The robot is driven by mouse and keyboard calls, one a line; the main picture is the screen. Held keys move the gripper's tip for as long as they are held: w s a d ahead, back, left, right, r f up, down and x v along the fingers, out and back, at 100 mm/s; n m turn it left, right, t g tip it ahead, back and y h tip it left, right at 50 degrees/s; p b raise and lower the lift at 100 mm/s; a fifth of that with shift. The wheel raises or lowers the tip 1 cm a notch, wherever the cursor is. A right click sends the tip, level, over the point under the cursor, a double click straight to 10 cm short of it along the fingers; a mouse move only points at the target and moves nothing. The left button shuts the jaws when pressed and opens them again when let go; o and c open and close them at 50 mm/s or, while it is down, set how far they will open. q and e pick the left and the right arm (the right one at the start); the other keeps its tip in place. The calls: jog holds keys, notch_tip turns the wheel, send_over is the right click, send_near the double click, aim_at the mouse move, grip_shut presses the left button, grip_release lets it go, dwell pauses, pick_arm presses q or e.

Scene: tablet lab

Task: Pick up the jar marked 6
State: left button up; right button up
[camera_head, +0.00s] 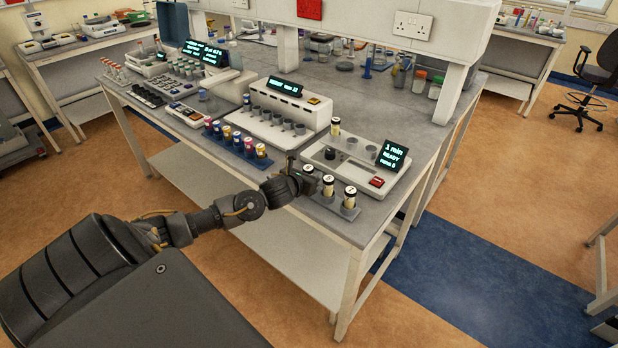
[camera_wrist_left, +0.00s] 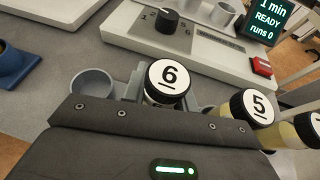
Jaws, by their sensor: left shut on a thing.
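The jar marked 6 (camera_wrist_left: 168,78) shows in the left wrist view, with a white disc on its dark lid and a pale body below. My left gripper (camera_head: 304,181) is shut on it. In the head view the gripper is at the left end of the small rack and mostly hides this jar. My right gripper is not in view.
The jar marked 5 (camera_wrist_left: 254,108) stands close to the right, with another jar (camera_head: 349,196) beyond it. An empty grey cup (camera_wrist_left: 92,82) is to the left. Behind is a white machine with a "1 min READY" screen (camera_head: 393,155). Several coloured jars (camera_head: 237,142) stand in a blue rack.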

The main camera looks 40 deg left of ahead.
aim_at(308, 166)
pick_arm(q)
jog(key=shift+r+b, duration=0.35)
jog(key=shift+r, duration=0.2)
notch_tip(308, 166, up, 2)
jog(key=shift+s+a+r+b, duration=0.15)
jog(key=shift+r+b, duration=0.1)
jog(key=shift+b, duration=0.2)
jog(key=s+r, duration=0.1)
jog(key=r, duration=0.1)
jog(key=s+r, duration=0.1)
jog(key=s, duration=0.1)
jog(key=shift+s+a+r, duration=0.1)
jog(key=shift+a+r, duration=0.1)
jog(key=shift+r, duration=0.2)
jog(key=s+r, duration=0.2)
jog(key=s, duration=0.3)
jog(key=s+a+r+p, duration=0.1)
jog(key=s+r, duration=0.2)
jog(key=s, duration=0.2)
jog(key=shift+s+a+r, duration=0.15)
jog(key=shift+a+r, duration=0.1)
jog(key=shift+r, duration=0.1)
